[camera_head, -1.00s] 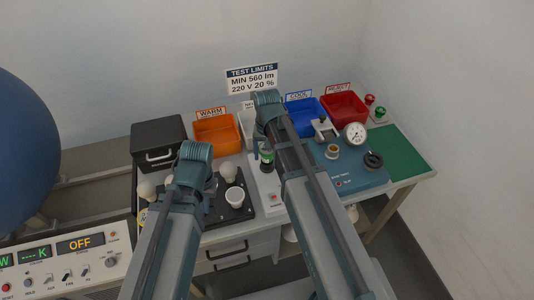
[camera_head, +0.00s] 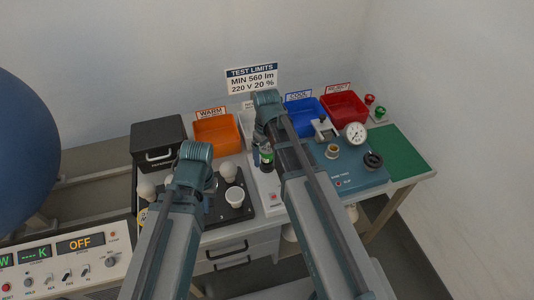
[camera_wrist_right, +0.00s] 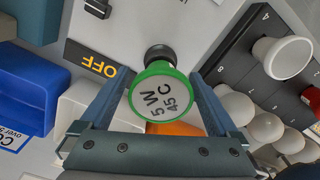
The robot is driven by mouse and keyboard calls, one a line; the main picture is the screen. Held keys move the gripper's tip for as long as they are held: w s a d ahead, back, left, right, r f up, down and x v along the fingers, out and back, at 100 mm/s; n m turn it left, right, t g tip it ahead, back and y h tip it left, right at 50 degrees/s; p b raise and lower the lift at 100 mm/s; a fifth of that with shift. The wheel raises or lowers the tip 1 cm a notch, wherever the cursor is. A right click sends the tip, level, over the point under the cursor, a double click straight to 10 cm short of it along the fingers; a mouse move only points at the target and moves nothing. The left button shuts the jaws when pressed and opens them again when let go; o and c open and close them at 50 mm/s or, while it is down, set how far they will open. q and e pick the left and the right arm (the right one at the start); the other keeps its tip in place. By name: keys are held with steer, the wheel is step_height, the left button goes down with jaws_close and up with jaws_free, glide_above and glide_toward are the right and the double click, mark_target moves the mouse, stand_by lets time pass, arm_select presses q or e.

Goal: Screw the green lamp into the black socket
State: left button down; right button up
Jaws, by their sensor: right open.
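The green lamp (camera_wrist_right: 160,92), with a green rim and a pale face marked "5 W 45 C", is seen face-on in the right wrist view. It also shows in the head view (camera_head: 266,155), upright on the pale station beside my right arm. The black socket (camera_wrist_right: 160,53) shows just behind the lamp's rim; how deep the lamp sits in it is hidden. My right gripper (camera_wrist_right: 159,75) is open, one finger on each side of the lamp, with narrow gaps. My left arm is over the dark bulb tray; its gripper fingers are hidden.
White bulbs stand in the dark tray (camera_head: 240,212), left of the station. Behind are an orange bin (camera_head: 216,134), a blue bin (camera_head: 308,118) and a red bin (camera_head: 345,107). A blue gauge unit (camera_head: 352,178) stands at right, and a green mat (camera_head: 402,155) is clear.

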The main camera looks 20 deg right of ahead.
steer(key=n, duration=1.4)
steer(key=shift+c, duration=0.2)
steer(key=c, duration=1.2)
steer(key=m, duration=0.5)
steer(key=shift+w+m, duration=0.1)
steer(key=shift+m, duration=0.3)
steer(key=m, duration=1)
steer(key=shift+w+m, duration=0.1)
steer(key=shift+m, duration=0.2)
steer(key=m, duration=0.6)
